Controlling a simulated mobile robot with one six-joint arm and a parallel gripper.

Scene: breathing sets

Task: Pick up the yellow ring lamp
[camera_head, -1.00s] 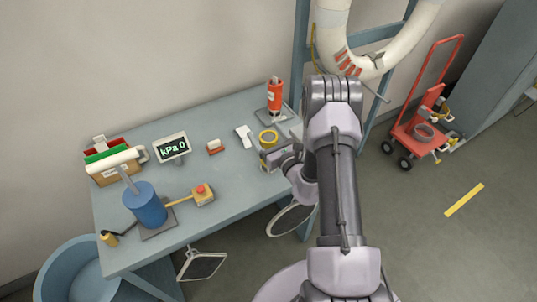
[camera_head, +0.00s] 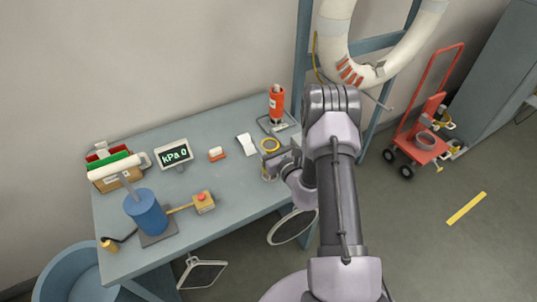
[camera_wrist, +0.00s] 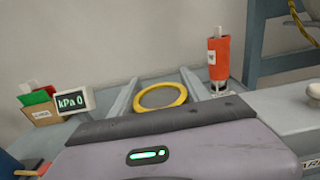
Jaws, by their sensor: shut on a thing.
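The yellow ring lamp (camera_head: 264,145) is at the right end of the blue-grey table, in front of the red bottle. In the wrist view the yellow ring (camera_wrist: 160,106) lies between the two grey fingers of my gripper (camera_wrist: 160,80), with a finger at each side of it. In the head view my gripper (camera_head: 272,153) reaches in from the right at the ring. It is shut on the ring lamp. The lamp's underside is partly hidden by the gripper, so I cannot tell whether it touches the table.
A red bottle (camera_head: 277,103) stands close behind the ring. On the table (camera_head: 225,185) are a white card (camera_head: 246,144), a red-and-white block (camera_head: 217,154), a kPa display (camera_head: 174,154), a blue cylinder (camera_head: 146,212) and a file box (camera_head: 117,172). A red cart (camera_head: 421,143) stands right.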

